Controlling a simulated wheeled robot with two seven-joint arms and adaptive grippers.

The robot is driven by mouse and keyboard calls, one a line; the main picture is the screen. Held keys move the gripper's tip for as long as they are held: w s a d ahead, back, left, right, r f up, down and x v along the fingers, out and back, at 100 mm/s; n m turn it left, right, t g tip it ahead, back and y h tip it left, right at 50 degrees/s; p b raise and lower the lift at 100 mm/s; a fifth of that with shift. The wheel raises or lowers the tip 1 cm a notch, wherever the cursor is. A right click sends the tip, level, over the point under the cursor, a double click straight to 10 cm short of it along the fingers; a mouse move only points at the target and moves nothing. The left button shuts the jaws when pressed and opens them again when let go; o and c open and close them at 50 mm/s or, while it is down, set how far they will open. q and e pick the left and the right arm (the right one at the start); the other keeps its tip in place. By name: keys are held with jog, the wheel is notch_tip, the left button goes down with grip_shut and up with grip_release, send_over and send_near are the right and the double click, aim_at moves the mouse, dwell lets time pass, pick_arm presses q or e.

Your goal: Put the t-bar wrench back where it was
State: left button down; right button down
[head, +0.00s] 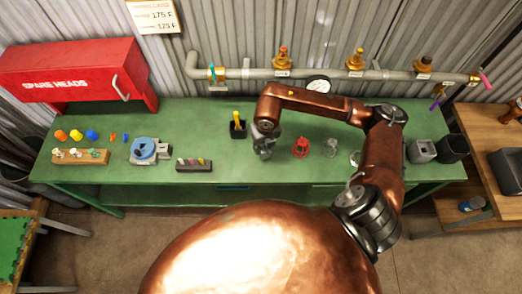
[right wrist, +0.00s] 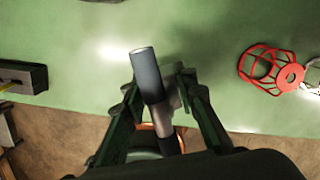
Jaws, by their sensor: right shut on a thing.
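My right gripper (head: 264,150) is over the green bench, just right of a small black holder with a yellow-topped item in it (head: 238,127). In the right wrist view, the right gripper (right wrist: 160,98) is shut on a grey cylindrical bar, which I take to be the t-bar wrench (right wrist: 148,76). In the head view the wrench is too small to make out in the gripper. My left gripper is not in view.
A red cage guard (head: 301,147) and a grey one (head: 331,147) stand right of the gripper. A dark block with coloured pegs (head: 194,165) is to the left.

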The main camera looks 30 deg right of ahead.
aim_at(261, 151)
jog(key=shift+w+a+f, duration=0.15)
jog(key=shift+w+f, duration=0.2)
jog(key=shift+f, duration=1.7)
jog(key=shift+f, duration=0.2)
jog(key=c, duration=1.5)
grip_release()
jog(key=shift+c, duration=0.2)
jog(key=shift+r, duration=0.15)
jog(key=r, duration=0.4)
jog(key=s+r, duration=0.1)
jog(key=r, duration=0.7)
jog(key=shift+s+a, duration=0.1)
jog(key=shift+s, duration=0.05)
